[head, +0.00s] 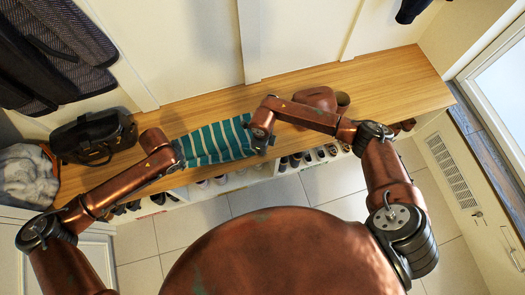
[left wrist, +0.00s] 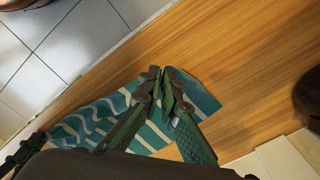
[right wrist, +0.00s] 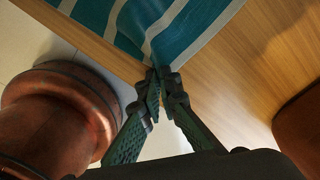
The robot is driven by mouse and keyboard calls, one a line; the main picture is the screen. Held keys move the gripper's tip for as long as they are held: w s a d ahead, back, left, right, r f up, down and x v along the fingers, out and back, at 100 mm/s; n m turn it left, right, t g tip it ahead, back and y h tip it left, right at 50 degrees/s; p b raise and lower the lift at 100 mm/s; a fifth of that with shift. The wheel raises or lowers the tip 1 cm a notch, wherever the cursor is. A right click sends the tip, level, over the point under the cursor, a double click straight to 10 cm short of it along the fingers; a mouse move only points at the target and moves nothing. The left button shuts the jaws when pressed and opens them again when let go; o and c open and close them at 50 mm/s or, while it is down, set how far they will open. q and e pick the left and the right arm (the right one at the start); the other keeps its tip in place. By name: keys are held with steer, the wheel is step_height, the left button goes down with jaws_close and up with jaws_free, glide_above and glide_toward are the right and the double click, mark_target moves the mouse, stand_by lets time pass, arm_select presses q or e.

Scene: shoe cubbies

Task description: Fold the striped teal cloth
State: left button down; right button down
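The teal cloth with pale stripes (head: 217,142) spans between my two grippers over the wooden bench, near its front edge. My left gripper (head: 179,154) is at the cloth's left end; in the left wrist view its fingertips (left wrist: 162,80) are close together with cloth between and around them. My right gripper (head: 262,140) is at the cloth's right end; in the right wrist view its fingertips (right wrist: 160,76) are together at a cloth corner (right wrist: 165,30). Whether the cloth's underside touches the bench is hard to tell.
The wooden bench (head: 385,85) is clear at right. A black bag (head: 95,137) and a grey fluffy item (head: 28,172) are at left. A rounded brown object (head: 317,98) stands behind my right forearm. Shoes sit in cubbies below. Dark coats (head: 55,50) hang at upper left.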

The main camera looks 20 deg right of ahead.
stand_by(0.8)
steer(key=shift+r, duration=2.55)
arm_select(q)
steer(key=shift+r, duration=0.1)
